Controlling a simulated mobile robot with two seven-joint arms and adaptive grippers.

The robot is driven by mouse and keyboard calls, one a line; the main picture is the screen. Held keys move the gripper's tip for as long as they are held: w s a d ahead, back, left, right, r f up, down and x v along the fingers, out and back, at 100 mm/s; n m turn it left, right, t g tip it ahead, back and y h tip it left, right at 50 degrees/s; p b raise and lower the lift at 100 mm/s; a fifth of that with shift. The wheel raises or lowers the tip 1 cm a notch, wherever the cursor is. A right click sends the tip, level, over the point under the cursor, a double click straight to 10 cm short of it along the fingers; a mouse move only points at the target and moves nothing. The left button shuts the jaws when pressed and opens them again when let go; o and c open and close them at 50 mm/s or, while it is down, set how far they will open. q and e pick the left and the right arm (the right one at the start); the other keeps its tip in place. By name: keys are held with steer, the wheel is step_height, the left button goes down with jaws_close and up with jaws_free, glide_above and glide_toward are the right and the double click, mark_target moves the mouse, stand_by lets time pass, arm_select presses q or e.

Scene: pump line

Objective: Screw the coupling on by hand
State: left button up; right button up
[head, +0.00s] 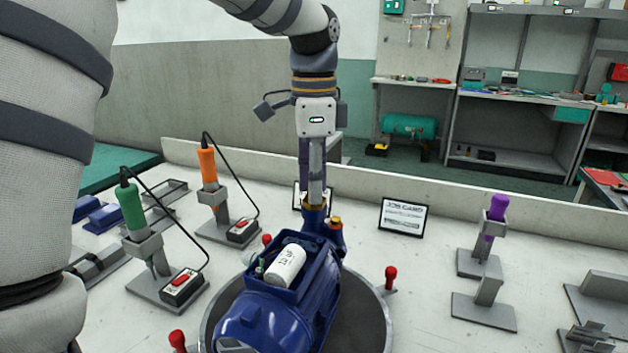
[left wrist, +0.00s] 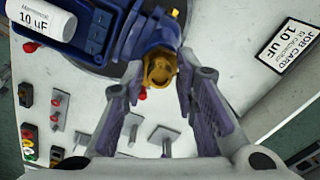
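The blue pump (head: 290,310) sits on a round dark turntable (head: 362,320). A brass coupling (head: 314,207) sits at the upper end of its blue pipe; it also shows in the left wrist view (left wrist: 160,72). My left gripper (head: 315,197) points down at the coupling from above. In the left wrist view its fingers (left wrist: 160,88) are apart, one on each side of the coupling, with gaps showing. A second brass fitting (head: 336,221) is beside it on the pump. My right gripper is not in view.
A white capacitor (head: 286,265) marked 10 uF lies in the pump's open box. A job card (head: 403,216) stands behind. Green (head: 132,205) and orange (head: 208,167) tools stand in holders at left, a purple tool (head: 497,210) at right. Red knobs (head: 390,275) ring the turntable.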

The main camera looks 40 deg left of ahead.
arm_select(q)
steer(key=n, duration=0.4)
steer(key=shift+n, duration=0.3)
jaws_close()
steer(key=m, duration=0.4)
steer(key=shift+m, duration=0.4)
steer(key=shift+c, duration=0.8)
jaws_free()
steer(key=shift+o, duration=0.4)
steer(key=o, duration=0.5)
steer(key=shift+c, duration=0.2)
steer(key=shift+r, duration=0.1)
